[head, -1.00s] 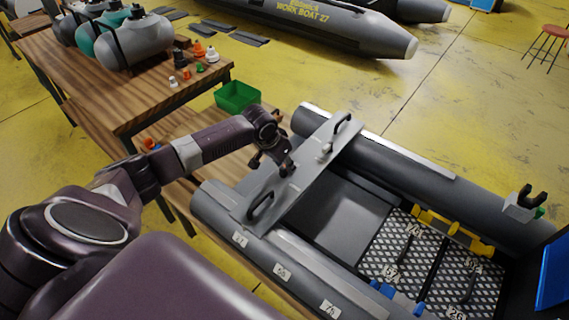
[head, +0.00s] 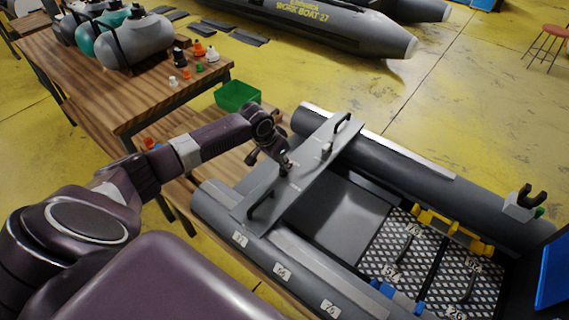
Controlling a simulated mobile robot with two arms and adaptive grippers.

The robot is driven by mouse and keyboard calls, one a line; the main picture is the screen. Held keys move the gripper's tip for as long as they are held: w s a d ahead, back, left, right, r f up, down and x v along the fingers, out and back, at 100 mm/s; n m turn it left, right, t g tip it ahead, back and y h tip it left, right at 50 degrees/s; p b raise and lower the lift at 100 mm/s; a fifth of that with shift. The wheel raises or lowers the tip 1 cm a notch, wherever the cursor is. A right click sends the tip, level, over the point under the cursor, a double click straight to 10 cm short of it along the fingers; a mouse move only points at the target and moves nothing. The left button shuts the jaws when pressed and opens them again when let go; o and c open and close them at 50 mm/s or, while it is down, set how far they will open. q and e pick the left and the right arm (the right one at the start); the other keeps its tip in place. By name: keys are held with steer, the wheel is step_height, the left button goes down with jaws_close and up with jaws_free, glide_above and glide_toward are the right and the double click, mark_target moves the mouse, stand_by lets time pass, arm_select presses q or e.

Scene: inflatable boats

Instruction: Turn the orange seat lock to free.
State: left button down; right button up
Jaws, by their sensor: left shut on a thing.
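The grey seat board (head: 300,188) lies across the two tubes of the grey inflatable boat (head: 215,200), with a black handle near each end. My left gripper (head: 270,163) is over the left middle of the board, pointing down, its fingers at the board's surface. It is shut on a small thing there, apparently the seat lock. The fingers hide it, and I see no orange on the board, so I cannot tell which way the lock points. My right gripper is out of view.
A green bin (head: 238,96) stands behind the board. A wooden table (head: 130,95) at the upper left bears tanks and several small coloured caps. Blue (head: 400,296) and yellow (head: 450,231) brackets lie in the boat.

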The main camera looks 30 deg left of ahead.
arm_select(q)
steer(key=m+h, duration=0.1)
steer(key=m, duration=0.1)
steer(key=shift+m, duration=0.3)
steer(key=m+b, duration=0.1)
steer(key=m+g+h+b, duration=0.1)
steer(key=m, duration=0.1)
steer(key=shift+d+f+m+b, duration=0.15)
steer(key=shift+m+b, duration=0.15)
steer(key=shift+b, duration=0.1)
steer(key=m+g+b, duration=0.1)
steer(key=m+b, duration=0.1)
steer(key=m, duration=0.1)
steer(key=m+g+h+b, duration=0.1)
steer(key=m+b, duration=0.2)
steer(key=shift+s+d, duration=0.1)
steer(key=shift+s, duration=0.05)
steer(key=shift+s+r+m+g+b, duration=0.1)
steer(key=shift+m+g+b, duration=0.35)
steer(key=shift+m+b, duration=0.55)
steer(key=shift+s+r+m+g+b, duration=0.1)
steer(key=shift+m+g+b, duration=0.35)
steer(key=shift+m+b, duration=0.55)
steer(key=c, duration=1.9)
jaws_free()
steer(key=shift+c, duration=0.2)
steer(key=shift+h, duration=0.3)
steer(key=v, duration=1.2)
